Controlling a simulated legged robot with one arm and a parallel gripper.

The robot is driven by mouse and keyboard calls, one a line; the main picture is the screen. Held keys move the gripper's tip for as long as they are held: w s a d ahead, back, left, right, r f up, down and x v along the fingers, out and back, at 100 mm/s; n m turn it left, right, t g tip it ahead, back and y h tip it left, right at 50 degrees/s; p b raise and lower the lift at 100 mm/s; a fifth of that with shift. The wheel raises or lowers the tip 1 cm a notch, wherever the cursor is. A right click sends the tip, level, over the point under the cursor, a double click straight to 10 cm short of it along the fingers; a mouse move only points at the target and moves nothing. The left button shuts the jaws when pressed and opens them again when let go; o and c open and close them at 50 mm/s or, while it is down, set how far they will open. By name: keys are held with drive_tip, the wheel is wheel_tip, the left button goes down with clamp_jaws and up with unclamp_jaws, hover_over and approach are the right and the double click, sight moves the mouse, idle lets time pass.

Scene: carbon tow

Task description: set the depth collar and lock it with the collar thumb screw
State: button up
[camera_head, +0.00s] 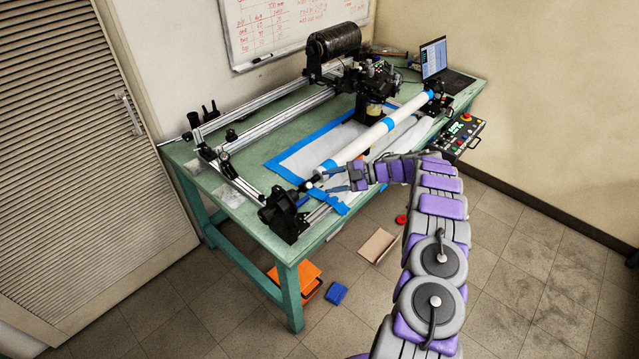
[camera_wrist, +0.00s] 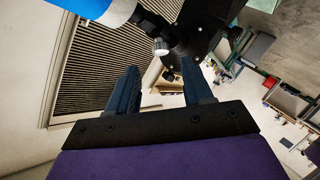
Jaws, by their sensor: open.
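My gripper (camera_head: 332,179) is open and empty near the front end of the long white tube (camera_head: 362,138). In the wrist view its two dark fingers (camera_wrist: 161,88) are spread, with nothing between them. Just beyond the fingertips is a small silver knob (camera_wrist: 161,47), which looks like the collar thumb screw. It sits on the dark shaft between the blue-banded tube end (camera_wrist: 108,8) and a black end unit (camera_wrist: 202,28). A small pale knob (camera_head: 309,185) shows there in the head view. I cannot make out the collar's outline or whether the screw is tight.
The green table (camera_head: 187,160) carries rails, the black end unit (camera_head: 285,215), a machine carriage (camera_head: 368,85) and a laptop (camera_head: 440,62). A button panel (camera_head: 462,133) is at its right edge. An orange crate (camera_head: 298,280) and blue box (camera_head: 336,292) are on the floor.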

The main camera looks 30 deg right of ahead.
drive_tip(key=p+v, duration=0.1)
drive_tip(key=v, duration=1.1)
drive_tip(key=shift+d+f, duration=0.1)
drive_tip(key=shift+d, duration=0.05)
